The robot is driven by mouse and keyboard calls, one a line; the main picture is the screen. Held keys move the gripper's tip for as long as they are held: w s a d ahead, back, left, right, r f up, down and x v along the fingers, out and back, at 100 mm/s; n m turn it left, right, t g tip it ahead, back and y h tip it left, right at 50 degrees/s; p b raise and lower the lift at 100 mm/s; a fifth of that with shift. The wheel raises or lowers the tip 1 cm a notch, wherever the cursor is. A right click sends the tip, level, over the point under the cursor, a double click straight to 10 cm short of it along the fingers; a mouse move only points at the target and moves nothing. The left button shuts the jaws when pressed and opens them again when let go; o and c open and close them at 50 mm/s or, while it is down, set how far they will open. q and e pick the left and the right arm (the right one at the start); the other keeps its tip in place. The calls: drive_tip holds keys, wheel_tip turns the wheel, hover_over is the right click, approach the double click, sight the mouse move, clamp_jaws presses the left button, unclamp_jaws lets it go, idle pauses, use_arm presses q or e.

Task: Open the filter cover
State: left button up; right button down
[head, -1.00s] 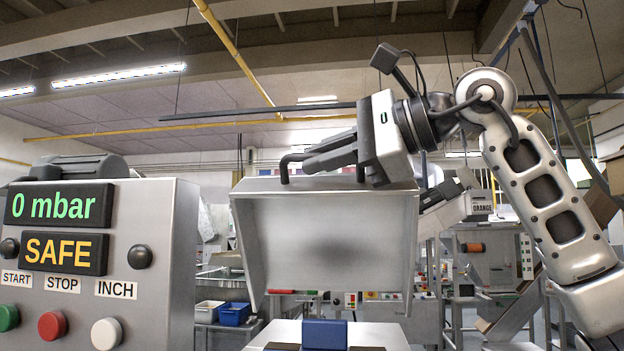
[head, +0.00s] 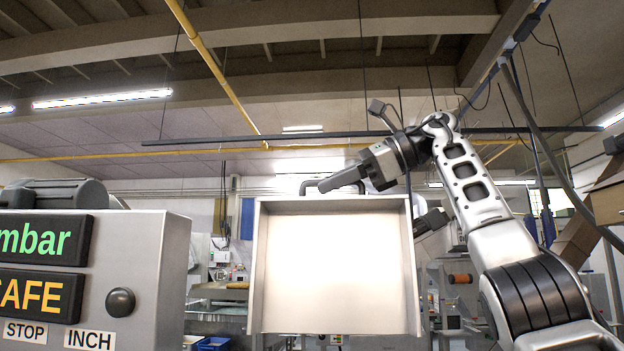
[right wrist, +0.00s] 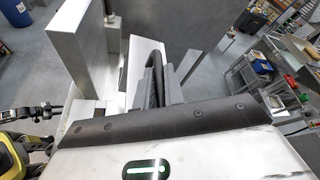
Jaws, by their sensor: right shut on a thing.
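The filter cover (head: 335,268) is a shallow metal box lid. In the head view it stands raised, with its pale hollow inside facing me and its rims showing at the sides. A dark bar handle (head: 306,187) is on its top edge. My right gripper (head: 325,186) reaches in from the right and is shut on the handle at this top edge. In the right wrist view the fingers (right wrist: 158,86) close around the black handle (right wrist: 153,62).
A grey control panel (head: 150,250) stands close at the left, with a green mbar display (head: 40,240), an amber display (head: 38,294) and a dark knob (head: 120,301). Machines and benches stand behind. In the right wrist view a grey cart (right wrist: 250,78) stands at the right.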

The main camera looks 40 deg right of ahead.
drive_tip(key=shift+w+d+f, duration=0.1)
drive_tip(key=shift+w+d, duration=0.25)
drive_tip(key=c, duration=1.5)
unclamp_jaws()
drive_tip(key=shift+s+d, duration=0.15)
drive_tip(key=s+d, duration=0.2)
drive_tip(key=s, duration=0.1)
drive_tip(key=s+d, duration=0.5)
drive_tip(key=s, duration=0.2)
drive_tip(key=shift+d, duration=0.4)
